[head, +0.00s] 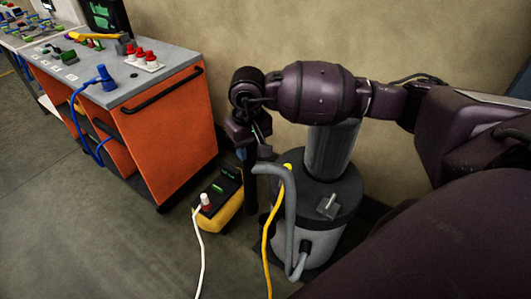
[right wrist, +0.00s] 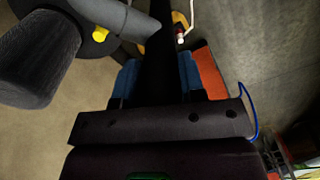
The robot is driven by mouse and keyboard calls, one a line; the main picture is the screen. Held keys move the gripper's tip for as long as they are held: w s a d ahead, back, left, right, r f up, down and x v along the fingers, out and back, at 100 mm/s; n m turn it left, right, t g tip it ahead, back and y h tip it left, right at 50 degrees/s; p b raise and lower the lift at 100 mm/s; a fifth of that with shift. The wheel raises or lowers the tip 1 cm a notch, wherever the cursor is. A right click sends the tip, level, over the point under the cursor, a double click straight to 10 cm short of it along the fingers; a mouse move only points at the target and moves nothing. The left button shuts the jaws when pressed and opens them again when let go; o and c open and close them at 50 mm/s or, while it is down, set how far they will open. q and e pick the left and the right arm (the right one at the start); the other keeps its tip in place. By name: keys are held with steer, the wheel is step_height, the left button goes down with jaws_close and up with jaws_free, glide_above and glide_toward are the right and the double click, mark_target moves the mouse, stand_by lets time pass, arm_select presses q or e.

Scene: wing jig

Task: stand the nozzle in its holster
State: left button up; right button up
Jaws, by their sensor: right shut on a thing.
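My right gripper (head: 258,138) hangs left of the vacuum in the head view, jaws pointing down. It is shut on a long black bar-like piece, which I take for the nozzle (head: 250,185). In the right wrist view the nozzle (right wrist: 161,40) runs away between the blue finger pads. A grey hose (head: 291,200) rises from the vacuum body (head: 312,244) and its end comes close to the nozzle; I cannot tell whether they join. A tall dark grey cylinder (head: 333,150) stands on the vacuum lid. I cannot make out which part is the holster. My left gripper is out of view.
A yellow box (head: 222,214) with a white cable sits on the floor left of the vacuum. A yellow cable (head: 268,250) runs down in front. An orange cabinet (head: 165,135) with a cluttered grey top stands left. A wall is behind; floor at lower left is clear.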

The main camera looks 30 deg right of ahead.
arm_select(q)
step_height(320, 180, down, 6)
steer(key=b, duration=0.4)
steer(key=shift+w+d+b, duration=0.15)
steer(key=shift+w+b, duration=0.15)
steer(key=shift+b, duration=0.05)
arm_select(e)
steer(key=w+d+f, duration=0.1)
steer(key=d+f, duration=0.5)
steer(key=f, duration=0.6)
steer(key=shift+w+d+f+m, duration=0.25)
steer(key=shift+w+d+m, duration=0.05)
steer(key=shift+w+d, duration=0.1)
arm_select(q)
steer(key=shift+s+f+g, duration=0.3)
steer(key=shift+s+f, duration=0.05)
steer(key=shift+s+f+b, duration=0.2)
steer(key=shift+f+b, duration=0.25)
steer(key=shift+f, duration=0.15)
arm_select(e)
steer(key=shift+s+f, duration=0.1)
steer(key=shift+f, duration=0.4)
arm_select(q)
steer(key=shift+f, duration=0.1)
arm_select(e)
steer(key=shift+f, duration=0.1)
